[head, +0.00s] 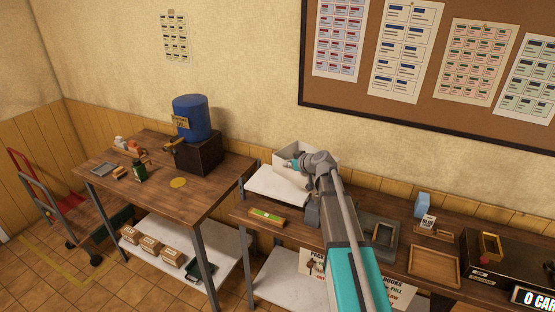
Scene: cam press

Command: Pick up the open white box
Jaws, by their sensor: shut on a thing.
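The open white box (318,152) is in the middle of the head view, near the wall, over a white surface at the left end of the right-hand workbench. Its open top faces up. My gripper (292,164) is at the box's left part, shut on the box. The fingers are small here and partly lost against the box, so the exact contact is hard to see. My wrist and arm cover the box's right front. I cannot tell whether the box rests on the white surface or is lifted off it.
A green-labelled item (267,216) lies on the front edge of the right workbench (300,233). A grey tray, a wooden tray (434,267) and a blue carton (424,204) stand to the right. A blue drum (192,117) stands on the left table. A corkboard hangs behind.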

